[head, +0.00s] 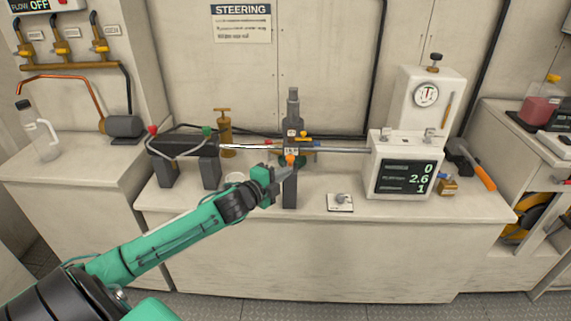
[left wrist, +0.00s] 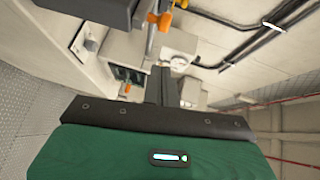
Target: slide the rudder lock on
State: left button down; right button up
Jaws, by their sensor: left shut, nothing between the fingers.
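A steel rod (head: 340,150) runs level from a dark cylinder (head: 185,146) to a white instrument box (head: 383,150). A dark upright fitting (head: 293,110) with small yellow parts sits at the rod's middle, above a dark post (head: 290,192). An orange knob (head: 290,159) shows just below the rod there. I cannot tell which of these parts is the rudder lock. My left gripper (head: 284,173) is shut and empty, close below the orange knob; touching or apart is unclear. Its shut fingers (left wrist: 163,85) point away in the left wrist view. My right gripper is not in view.
A small white card with a grey knob (head: 341,201) lies on the bench front (head: 250,206). A brass pump-like object (head: 224,130) stands behind the rod. An orange-handled hammer (head: 478,170) and a brass padlock (head: 448,187) are right of the instrument box.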

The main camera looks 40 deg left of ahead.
aim_at(288, 158)
pick_arm(q)
jog(key=w, duration=0.1)
jog(key=w+a, duration=0.1)
jog(key=w, duration=0.1)
jog(key=w+a+p, duration=0.1)
jog(key=w, duration=0.1)
jog(key=shift+w+a+f, duration=0.1)
jog(key=shift+a+f, duration=0.05)
jog(key=shift+f, duration=0.25)
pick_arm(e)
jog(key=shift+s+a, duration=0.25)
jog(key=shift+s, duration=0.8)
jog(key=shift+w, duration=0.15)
pick_arm(q)
jog(key=w, duration=0.1)
jog(key=w+a, duration=0.1)
jog(key=shift+w+a, duration=0.45)
jog(key=shift+w, duration=0.05)
jog(key=shift+r, duration=0.15)
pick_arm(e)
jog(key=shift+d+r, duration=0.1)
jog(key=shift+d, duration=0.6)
